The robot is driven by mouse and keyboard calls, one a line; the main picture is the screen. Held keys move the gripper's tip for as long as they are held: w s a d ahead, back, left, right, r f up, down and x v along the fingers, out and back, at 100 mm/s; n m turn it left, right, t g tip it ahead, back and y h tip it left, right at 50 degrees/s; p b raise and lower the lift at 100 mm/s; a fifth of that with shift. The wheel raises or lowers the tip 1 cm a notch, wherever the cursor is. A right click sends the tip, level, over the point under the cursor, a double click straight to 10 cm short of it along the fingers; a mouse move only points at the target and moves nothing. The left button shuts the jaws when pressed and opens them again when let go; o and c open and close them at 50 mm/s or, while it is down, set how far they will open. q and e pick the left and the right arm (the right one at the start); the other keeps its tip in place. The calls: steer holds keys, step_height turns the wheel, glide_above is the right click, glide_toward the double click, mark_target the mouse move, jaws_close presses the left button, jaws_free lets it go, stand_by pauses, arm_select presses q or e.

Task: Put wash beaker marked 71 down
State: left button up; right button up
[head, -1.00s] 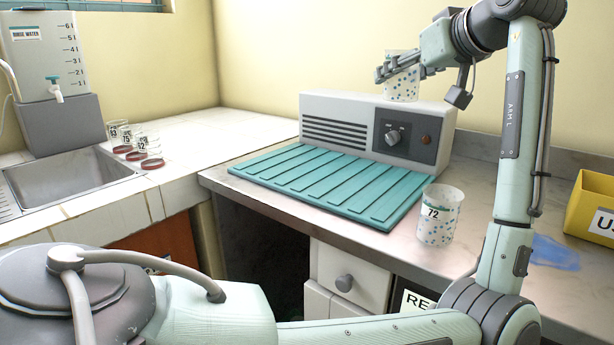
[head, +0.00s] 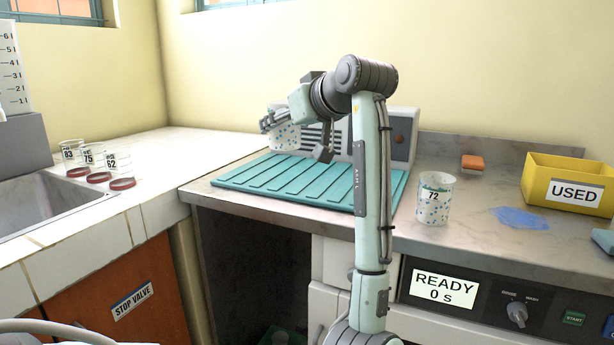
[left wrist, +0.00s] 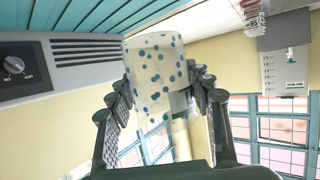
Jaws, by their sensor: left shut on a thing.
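My left gripper (head: 270,121) is shut on a clear beaker with blue dots (head: 285,136). The beaker is held in front of the left part of the grey unit, near the back of the teal ribbed mat (head: 300,182). In the left wrist view the beaker (left wrist: 157,75) sits between both fingers (left wrist: 160,95), with the mat beyond it. Its number does not show. I cannot tell how high it is above the mat. A similar beaker marked 72 (head: 434,200) stands upright on the counter right of the mat.
The grey vented unit (head: 403,135) stands behind the mat. Small beakers (head: 95,157) with red rings stand by the sink (head: 45,205).

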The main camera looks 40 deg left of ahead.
arm_select(q)
steer(key=w+f, duration=0.2)
steer(key=w, duration=0.1)
steer(key=w+d+f, duration=0.1)
steer(key=w+f, duration=0.1)
steer(key=w, duration=0.2)
steer(key=w+f, duration=0.2)
steer(key=w, duration=0.2)
steer(key=shift+w+d+f, duration=0.15)
steer(key=shift+d+f, duration=0.1)
steer(key=shift+f, duration=2.15)
arm_select(e)
steer(key=shift+w+f, duration=0.1)
steer(key=shift+f, duration=0.3)
arm_select(q)
steer(key=shift+f, duration=0.15)
steer(key=o, duration=1.2)
steer(key=shift+c, duration=0.2)
arm_select(e)
steer(key=shift+r, duration=0.25)
